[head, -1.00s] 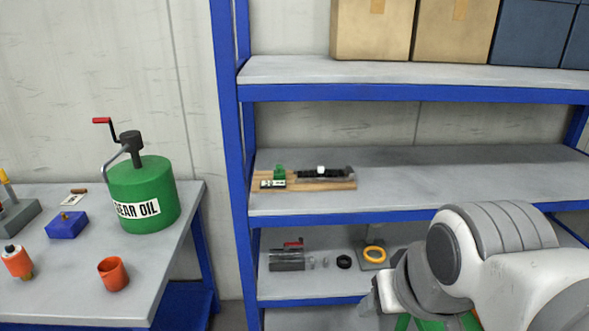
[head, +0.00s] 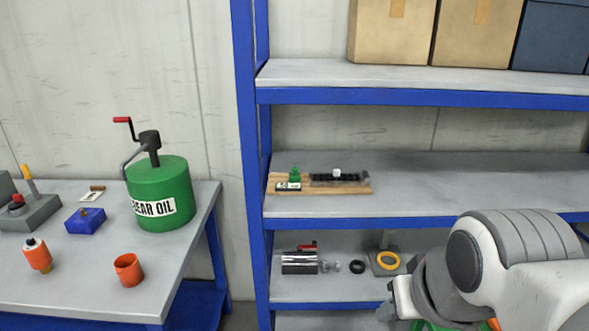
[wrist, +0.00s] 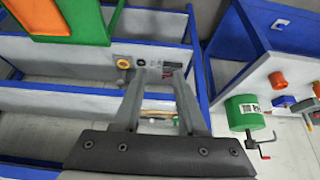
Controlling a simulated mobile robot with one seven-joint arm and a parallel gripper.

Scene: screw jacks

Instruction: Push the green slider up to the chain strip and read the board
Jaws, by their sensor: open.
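The wooden board (head: 350,190) lies on the middle shelf near its left end. The green slider (head: 295,174) is near the board's left end, with a small white label with dark marks in front of it, too small to read. The dark chain strip (head: 330,178) lies to the slider's right, with a small white piece on it; a small gap seems to show between slider and strip. My gripper (wrist: 158,72) is open and empty in the wrist view, with part of the board (wrist: 158,113) behind its fingers. In the head view my arm is at the lower right, away from the board.
Blue shelf uprights (head: 250,130) stand left of the board, and an upper shelf (head: 420,78) with boxes hangs above. A table with a green oil can (head: 160,190) stands left. The middle shelf's right is clear.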

